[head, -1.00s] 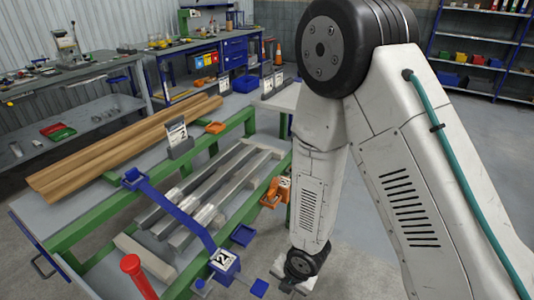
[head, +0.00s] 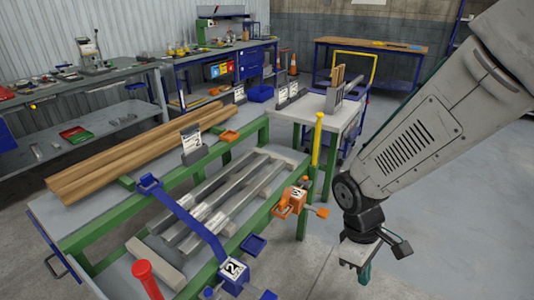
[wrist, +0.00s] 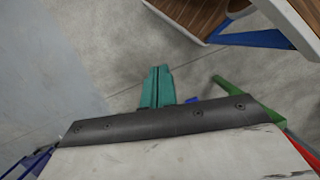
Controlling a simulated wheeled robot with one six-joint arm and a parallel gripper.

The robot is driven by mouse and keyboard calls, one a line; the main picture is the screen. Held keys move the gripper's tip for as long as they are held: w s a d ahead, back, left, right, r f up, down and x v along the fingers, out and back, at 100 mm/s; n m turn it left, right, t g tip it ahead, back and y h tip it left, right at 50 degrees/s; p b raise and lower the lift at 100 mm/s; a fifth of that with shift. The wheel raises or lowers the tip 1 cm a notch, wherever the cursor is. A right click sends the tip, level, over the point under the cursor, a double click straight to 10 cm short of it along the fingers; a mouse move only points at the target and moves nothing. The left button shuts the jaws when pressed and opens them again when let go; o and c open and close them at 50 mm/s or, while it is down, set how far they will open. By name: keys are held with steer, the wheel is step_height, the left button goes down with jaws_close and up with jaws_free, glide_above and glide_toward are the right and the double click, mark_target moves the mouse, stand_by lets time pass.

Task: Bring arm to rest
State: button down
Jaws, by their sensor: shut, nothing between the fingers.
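My arm hangs down on the right of the head view, beside the green-framed runout table (head: 75,215). My gripper (head: 365,276) points down at its lower end, over the floor and to the right of the table. It is empty. In the wrist view my gripper (wrist: 157,84) shows teal fingers together, with grey floor beyond them and nothing between them.
Metal bars (head: 215,200) and brown wooden lengths (head: 140,150) lie on the runout table. An orange clamp block (head: 289,203) and a yellow post (head: 317,140) stand at its near right side. A small white table (head: 310,107) is behind. Floor at right is clear.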

steer(key=s+d+r+m+t+y, duration=0.1)
steer(key=s+d+r+m+t, duration=0.1)
steer(key=r, duration=0.8)
steer(key=s+d+r+m+t+y, duration=0.1)
steer(key=s+d+r+m, duration=0.3)
steer(key=r, duration=0.6)
steer(key=s+m, duration=0.2)
steer(key=m, duration=0.1)
steer(key=shift+s+r+t, duration=0.15)
steer(key=shift+s+t, duration=0.25)
